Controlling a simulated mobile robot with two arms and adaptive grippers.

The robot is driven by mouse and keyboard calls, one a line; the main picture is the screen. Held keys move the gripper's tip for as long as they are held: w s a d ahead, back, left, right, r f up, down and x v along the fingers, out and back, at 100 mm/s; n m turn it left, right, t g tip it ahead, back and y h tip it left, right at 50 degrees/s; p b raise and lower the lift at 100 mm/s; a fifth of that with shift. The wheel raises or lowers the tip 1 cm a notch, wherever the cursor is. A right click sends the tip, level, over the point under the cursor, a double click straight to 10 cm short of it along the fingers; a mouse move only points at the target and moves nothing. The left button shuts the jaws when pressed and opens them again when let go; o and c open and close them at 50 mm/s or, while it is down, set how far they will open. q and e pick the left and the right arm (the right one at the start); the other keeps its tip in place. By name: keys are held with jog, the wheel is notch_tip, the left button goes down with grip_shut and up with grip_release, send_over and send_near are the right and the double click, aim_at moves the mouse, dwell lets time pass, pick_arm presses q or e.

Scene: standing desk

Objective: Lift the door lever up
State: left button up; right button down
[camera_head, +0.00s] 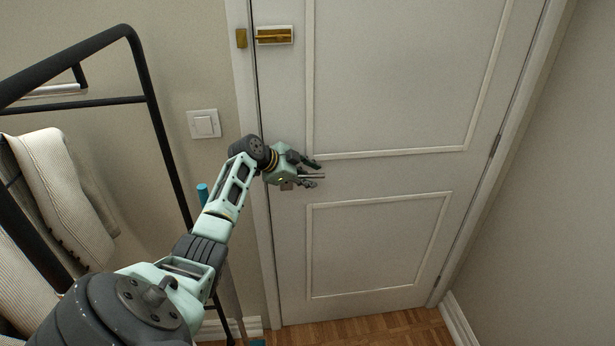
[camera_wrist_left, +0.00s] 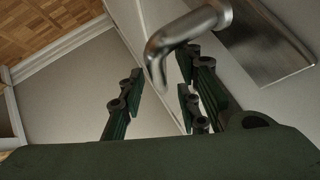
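The door (camera_head: 380,120) is white with raised panels and is shut. Its metal lever (camera_head: 314,176) sticks out to the right, roughly level, at the door's left side. My left gripper (camera_head: 314,172) is at the lever with its fingers spread, one above and one below it in the head view. In the left wrist view the silver lever (camera_wrist_left: 185,30) bends down toward the gap between the open fingers (camera_wrist_left: 160,95), and its backplate (camera_wrist_left: 265,45) shows at the upper right. I cannot tell whether a finger touches the lever. My right gripper is not in view.
A black rack (camera_head: 150,95) with hanging cloths (camera_head: 65,190) stands at the left, near my left arm. A light switch (camera_head: 204,124) is on the wall left of the door. A brass latch (camera_head: 274,35) sits higher on the door. Wood floor (camera_head: 350,330) is clear before the door.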

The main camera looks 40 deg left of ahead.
pick_arm(q)
jog(key=v, duration=1.2)
dwell(0.3)
